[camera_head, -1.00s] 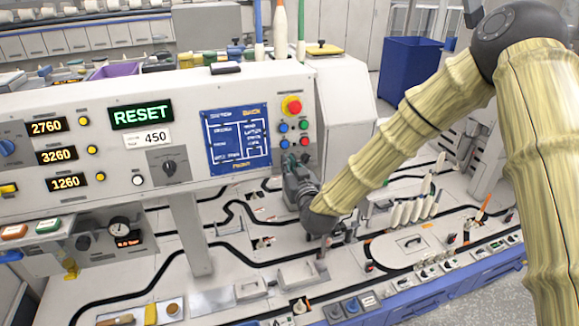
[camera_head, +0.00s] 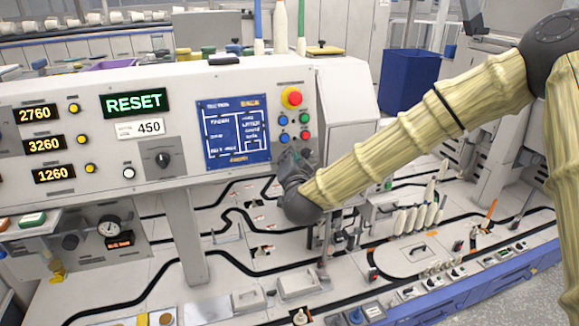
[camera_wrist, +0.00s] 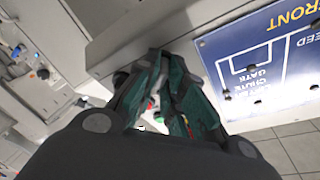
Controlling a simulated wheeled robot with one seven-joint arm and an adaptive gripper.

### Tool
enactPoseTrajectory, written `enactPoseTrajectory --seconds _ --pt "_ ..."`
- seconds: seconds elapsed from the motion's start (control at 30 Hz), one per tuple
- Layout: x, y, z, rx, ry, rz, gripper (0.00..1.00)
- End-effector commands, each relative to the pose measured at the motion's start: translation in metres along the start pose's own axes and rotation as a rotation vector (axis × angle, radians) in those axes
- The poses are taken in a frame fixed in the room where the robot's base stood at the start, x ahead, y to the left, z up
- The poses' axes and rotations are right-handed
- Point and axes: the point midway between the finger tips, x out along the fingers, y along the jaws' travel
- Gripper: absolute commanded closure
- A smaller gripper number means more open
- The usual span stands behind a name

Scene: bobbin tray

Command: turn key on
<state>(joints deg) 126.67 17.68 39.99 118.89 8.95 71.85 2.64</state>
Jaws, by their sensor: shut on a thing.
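My gripper (camera_head: 299,156) is at the lower right of the white control panel (camera_head: 240,84), just below the coloured buttons. In the wrist view its green fingers (camera_wrist: 165,70) are close together with their tips against the panel's edge area. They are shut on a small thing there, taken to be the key. The key itself is hidden by the fingers and hand in both views, so its angle cannot be told.
A red emergency button (camera_head: 292,97) and small buttons (camera_head: 294,127) sit just above my gripper. A blue diagram plate (camera_head: 233,132) is to its left, and a black rotary knob (camera_head: 163,160) farther left. The track table (camera_head: 230,285) with small parts lies below.

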Motion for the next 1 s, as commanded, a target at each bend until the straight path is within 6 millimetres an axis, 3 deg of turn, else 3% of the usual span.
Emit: enactPoseTrajectory --seconds 0.4,0.97,1.0 --pt "-0.0002 0.0015 0.0009 0.193 0.000 0.050 1.00" --pt "-0.0002 0.0011 0.0005 0.221 -0.001 0.058 1.00" --pt "-0.0002 0.0011 0.0005 0.221 -0.001 0.058 0.86"
